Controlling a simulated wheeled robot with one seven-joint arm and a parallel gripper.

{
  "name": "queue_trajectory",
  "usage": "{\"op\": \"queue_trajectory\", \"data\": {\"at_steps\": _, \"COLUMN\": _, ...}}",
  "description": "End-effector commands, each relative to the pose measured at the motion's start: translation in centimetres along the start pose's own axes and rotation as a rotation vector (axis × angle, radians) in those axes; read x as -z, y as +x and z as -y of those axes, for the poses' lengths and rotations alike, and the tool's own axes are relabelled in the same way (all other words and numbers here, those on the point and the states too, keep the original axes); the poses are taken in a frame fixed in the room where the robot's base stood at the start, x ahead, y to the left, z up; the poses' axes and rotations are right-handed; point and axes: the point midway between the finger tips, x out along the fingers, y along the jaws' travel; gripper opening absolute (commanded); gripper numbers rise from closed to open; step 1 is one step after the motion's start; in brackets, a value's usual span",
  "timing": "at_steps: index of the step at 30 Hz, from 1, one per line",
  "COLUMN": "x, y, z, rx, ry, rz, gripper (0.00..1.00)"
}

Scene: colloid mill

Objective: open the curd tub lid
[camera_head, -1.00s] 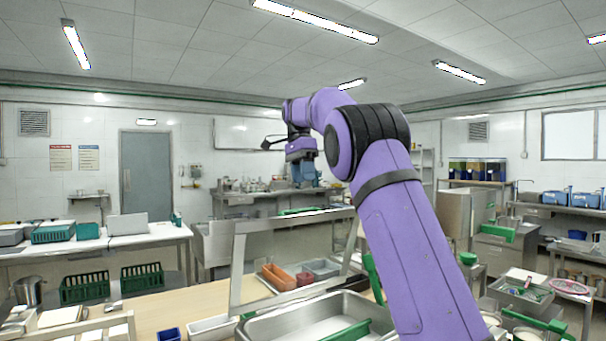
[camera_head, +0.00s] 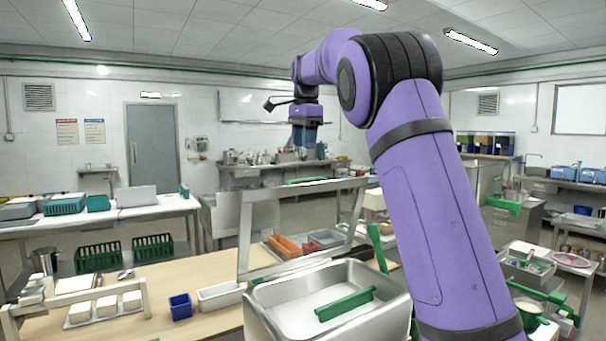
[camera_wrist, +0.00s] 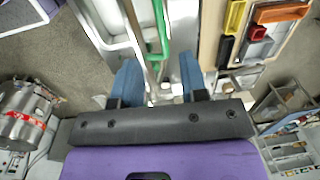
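A steel tub (camera_head: 262,318), which I take to be the curd tub, stands at the bottom centre of the head view. A green bar (camera_head: 345,303) lies across the pale surface inside its rim. I cannot tell whether that surface is the lid or the tub's floor. My gripper (camera_head: 304,146) is raised well above and beyond the tub, with its blue fingers pointing down. In the wrist view the fingers (camera_wrist: 160,78) are apart with nothing held between them. A green bar (camera_wrist: 160,28) and steel edges show beyond the fingers there.
An upright steel frame (camera_head: 243,235) stands just behind the tub. Orange and red bins (camera_head: 284,246) sit on the wooden table beyond it. A blue box (camera_head: 180,306) and a white tray (camera_head: 220,296) are left of the tub. Grey floor shows behind the table.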

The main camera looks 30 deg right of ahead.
Motion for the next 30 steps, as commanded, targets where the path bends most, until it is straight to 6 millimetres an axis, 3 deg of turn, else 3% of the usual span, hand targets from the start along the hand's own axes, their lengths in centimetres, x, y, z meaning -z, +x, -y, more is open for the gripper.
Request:
{"op": "queue_trajectory", "data": {"at_steps": 15, "x": 0.0, "y": 8.3, "z": -0.1, "rx": -0.004, "ry": 0.001, "rz": 0.000, "gripper": 0.40}}
{"op": "queue_trajectory", "data": {"at_steps": 21, "x": 0.0, "y": 9.5, "z": -0.1, "rx": -0.003, "ry": 0.000, "rz": 0.000, "gripper": 0.40}}
{"op": "queue_trajectory", "data": {"at_steps": 30, "x": 0.0, "y": 9.6, "z": -0.1, "rx": -0.003, "ry": 0.000, "rz": 0.000, "gripper": 0.38}}
